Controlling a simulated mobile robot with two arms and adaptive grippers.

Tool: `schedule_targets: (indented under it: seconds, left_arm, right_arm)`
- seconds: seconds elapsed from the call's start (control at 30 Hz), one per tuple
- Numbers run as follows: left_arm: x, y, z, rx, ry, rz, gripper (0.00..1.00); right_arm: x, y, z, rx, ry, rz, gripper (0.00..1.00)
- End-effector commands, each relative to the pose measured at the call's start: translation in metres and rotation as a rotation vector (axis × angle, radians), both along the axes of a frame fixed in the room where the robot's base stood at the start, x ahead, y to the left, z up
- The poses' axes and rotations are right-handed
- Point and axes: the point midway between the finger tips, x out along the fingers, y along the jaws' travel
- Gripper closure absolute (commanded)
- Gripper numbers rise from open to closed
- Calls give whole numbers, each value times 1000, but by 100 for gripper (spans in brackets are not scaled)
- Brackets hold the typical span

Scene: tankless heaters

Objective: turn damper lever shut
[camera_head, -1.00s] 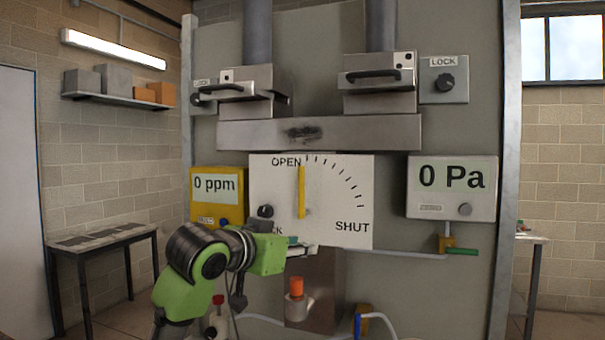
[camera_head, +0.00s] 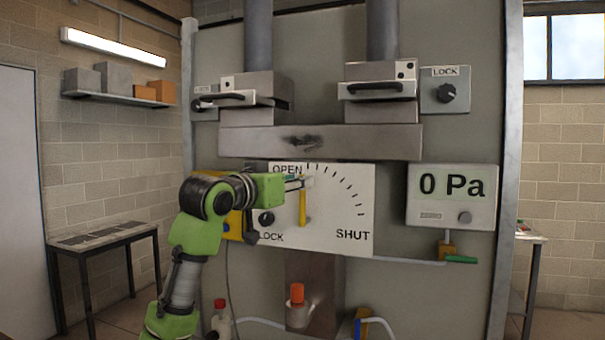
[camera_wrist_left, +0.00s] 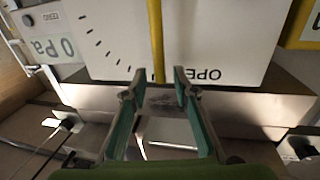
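The yellow damper lever (camera_head: 303,212) stands upright on the white dial plate (camera_head: 345,215), pointing up beside the OPEN label; SHUT is at the lower right. My left gripper (camera_head: 305,182) is at the lever's upper end, partly covering it. In the left wrist view the lever (camera_wrist_left: 156,35) runs down to the gripper (camera_wrist_left: 158,75). The two green fingers there are open, one on each side of the lever's tip, with gaps visible. My right gripper is not in view.
A black LOCK knob (camera_head: 266,218) sits at the plate's lower left. A yellow meter (camera_head: 233,222) is mostly behind my left arm. The 0 Pa gauge (camera_head: 452,197) is to the right. A metal crossbar (camera_head: 320,140) juts out above the plate.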

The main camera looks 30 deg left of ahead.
Motion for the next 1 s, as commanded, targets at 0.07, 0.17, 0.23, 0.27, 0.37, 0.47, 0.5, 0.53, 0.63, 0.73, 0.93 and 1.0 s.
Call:
schedule_targets:
  seconds: [0.07, 0.17, 0.23, 0.27, 0.37, 0.47, 0.5, 0.53, 0.63, 0.73, 0.93, 1.0]
  left_arm:
    - [12, 0, 2, -1, 2, -1, 73]
    - [22, 1, 1, -1, 1, 0, 73]
    - [27, 1, 1, 0, 0, 0, 73]
    - [28, 1, 1, 0, -1, 0, 73]
    - [30, 1, 0, 1, -1, 0, 73]
    - [30, 1, 0, 2, -1, 0, 73]
    - [30, 1, 0, 2, -1, 0, 73]
    - [30, 1, 0, 2, -1, 0, 73]
    - [30, 1, 0, 1, -1, 0, 89]
    - [30, 1, 0, 1, -1, 0, 100]
    - [30, 1, 0, 5, 0, 0, 100]
    - [30, 0, 1, 13, 3, 0, 100]
  right_arm:
    - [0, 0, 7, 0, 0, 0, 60]
    - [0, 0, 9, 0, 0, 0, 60]
    - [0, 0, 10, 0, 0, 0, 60]
    - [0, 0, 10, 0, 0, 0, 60]
    - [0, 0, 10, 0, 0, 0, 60]
    - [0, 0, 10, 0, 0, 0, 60]
    - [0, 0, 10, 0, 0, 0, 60]
    - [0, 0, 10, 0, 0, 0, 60]
    - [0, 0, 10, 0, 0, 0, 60]
    - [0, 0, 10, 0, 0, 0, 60]
    - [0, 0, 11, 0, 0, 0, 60]
    - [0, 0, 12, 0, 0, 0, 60]
